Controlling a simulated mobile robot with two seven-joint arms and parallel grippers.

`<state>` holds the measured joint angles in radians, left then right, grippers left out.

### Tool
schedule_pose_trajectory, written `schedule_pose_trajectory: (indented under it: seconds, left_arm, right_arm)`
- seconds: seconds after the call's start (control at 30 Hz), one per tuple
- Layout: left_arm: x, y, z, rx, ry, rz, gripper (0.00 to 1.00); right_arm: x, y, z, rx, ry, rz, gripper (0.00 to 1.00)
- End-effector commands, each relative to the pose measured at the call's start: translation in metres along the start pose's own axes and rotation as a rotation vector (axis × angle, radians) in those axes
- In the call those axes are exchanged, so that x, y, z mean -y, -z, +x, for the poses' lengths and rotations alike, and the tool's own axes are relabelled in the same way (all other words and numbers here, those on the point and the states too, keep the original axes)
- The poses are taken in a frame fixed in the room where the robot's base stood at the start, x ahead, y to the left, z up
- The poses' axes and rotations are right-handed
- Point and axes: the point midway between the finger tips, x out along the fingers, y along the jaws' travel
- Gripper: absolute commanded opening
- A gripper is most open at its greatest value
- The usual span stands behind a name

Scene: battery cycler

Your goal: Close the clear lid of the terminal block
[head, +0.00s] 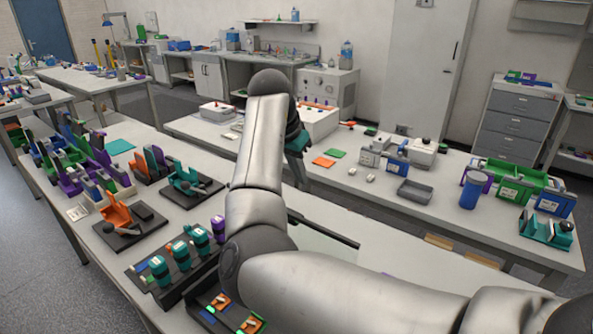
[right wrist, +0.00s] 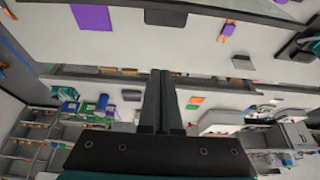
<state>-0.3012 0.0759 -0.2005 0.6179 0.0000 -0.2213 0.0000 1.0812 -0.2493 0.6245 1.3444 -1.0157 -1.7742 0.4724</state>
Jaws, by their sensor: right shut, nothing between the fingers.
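My right gripper (head: 303,182) hangs beyond my bent right arm, over the gap between the near and far tables; its fingers are partly hidden in the head view. In the right wrist view its two dark fingers (right wrist: 161,75) are together with nothing between them. I cannot clearly pick out the terminal block or its clear lid in either view. A white unit with coloured knobs (head: 318,120) stands on the far table, just behind the gripper, partly covered by my arm. My left gripper is not in view.
The near table holds a black rack of teal-capped cylinders (head: 158,268), an orange holder (head: 116,214) and a teal holder (head: 184,178).

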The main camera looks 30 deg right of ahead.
Motion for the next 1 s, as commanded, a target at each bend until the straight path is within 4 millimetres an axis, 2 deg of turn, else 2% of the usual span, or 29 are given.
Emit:
schedule_pose_trajectory:
  seconds: [0.03,0.1,0.33,0.4,0.57,0.73,1.0]
  left_arm:
    - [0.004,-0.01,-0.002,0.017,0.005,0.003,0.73]
    - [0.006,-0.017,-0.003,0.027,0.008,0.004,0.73]
    - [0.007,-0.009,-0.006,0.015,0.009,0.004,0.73]
    - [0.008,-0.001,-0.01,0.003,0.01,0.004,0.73]
    - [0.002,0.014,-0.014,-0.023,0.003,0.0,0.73]
    - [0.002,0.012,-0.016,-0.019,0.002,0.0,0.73]
    - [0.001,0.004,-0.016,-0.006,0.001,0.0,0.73]
  right_arm:
    - [-0.001,0.0,0.011,0.002,-0.005,-0.001,0.0]
    - [-0.001,-0.001,0.027,0.003,-0.004,-0.002,0.0]
    - [-0.001,-0.001,0.075,0.001,-0.002,-0.002,0.0]
    - [0.001,-0.013,0.066,0.0,0.002,-0.002,0.0]
    - [0.0,-0.03,0.06,0.0,0.002,-0.001,0.0]
    - [-0.001,-0.037,0.058,0.0,0.0,0.001,0.0]
    - [-0.001,-0.038,0.058,-0.001,0.0,0.0,0.0]
